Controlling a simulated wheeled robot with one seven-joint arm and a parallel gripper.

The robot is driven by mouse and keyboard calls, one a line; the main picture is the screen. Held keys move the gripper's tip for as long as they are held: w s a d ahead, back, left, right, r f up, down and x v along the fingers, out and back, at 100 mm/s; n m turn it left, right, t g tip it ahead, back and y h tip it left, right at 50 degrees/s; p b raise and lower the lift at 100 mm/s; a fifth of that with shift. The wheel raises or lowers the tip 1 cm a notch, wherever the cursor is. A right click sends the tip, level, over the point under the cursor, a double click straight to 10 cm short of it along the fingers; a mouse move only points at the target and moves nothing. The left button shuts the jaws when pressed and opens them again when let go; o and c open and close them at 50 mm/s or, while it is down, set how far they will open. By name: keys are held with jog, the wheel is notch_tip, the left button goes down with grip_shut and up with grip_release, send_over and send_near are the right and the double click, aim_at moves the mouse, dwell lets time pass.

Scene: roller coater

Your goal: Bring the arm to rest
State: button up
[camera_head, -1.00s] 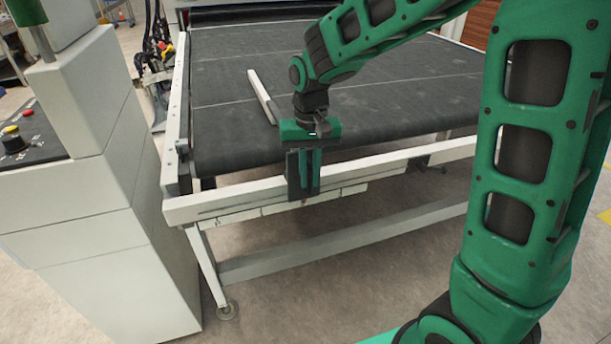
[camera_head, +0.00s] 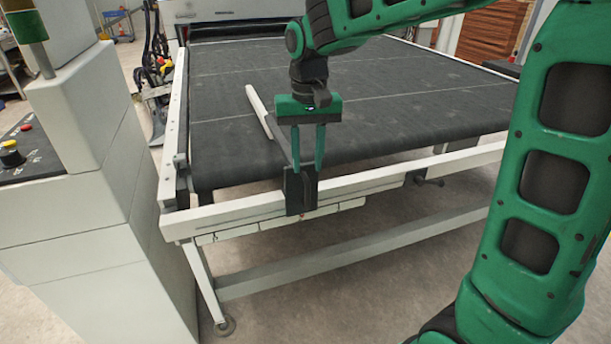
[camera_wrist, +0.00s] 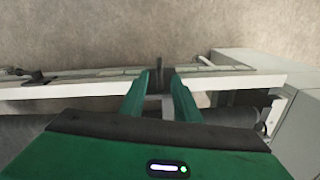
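My gripper (camera_head: 308,165) points down over the front rail of the roller machine in the head view. Its two green fingers are apart, with a visible gap between them. A black upright bracket (camera_head: 300,192) stands at the white front rail (camera_head: 240,210), just below the fingertips. In the wrist view my gripper (camera_wrist: 156,82) also shows spread fingers, with the dark bracket (camera_wrist: 158,70) seen beyond and between the tips. Nothing appears gripped. My green arm reaches in from the right, bent above the belt.
The dark belt (camera_head: 390,105) spreads behind the gripper, with a pale bar (camera_head: 258,108) lying on it. A white cabinet (camera_head: 80,215) with a control panel (camera_head: 25,155) and a green-topped post (camera_head: 28,28) stands at left. Floor (camera_head: 330,255) shows below the frame.

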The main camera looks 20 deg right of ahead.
jog(key=shift+r, duration=0.9)
jog(key=s+d+f+m, duration=0.1)
jog(key=s+d+m, duration=0.1)
jog(key=s+d, duration=1.15)
jog(key=s+d+f+m, duration=0.1)
jog(key=s+d+f, duration=0.1)
jog(key=s+d, duration=0.2)
jog(key=s+d+f+m, duration=0.1)
jog(key=s+d+f, duration=0.2)
jog(key=s, duration=0.7)
jog(key=shift+d+f, duration=0.35)
jog(key=shift+d, duration=0.25)
jog(key=shift+w, duration=0.1)
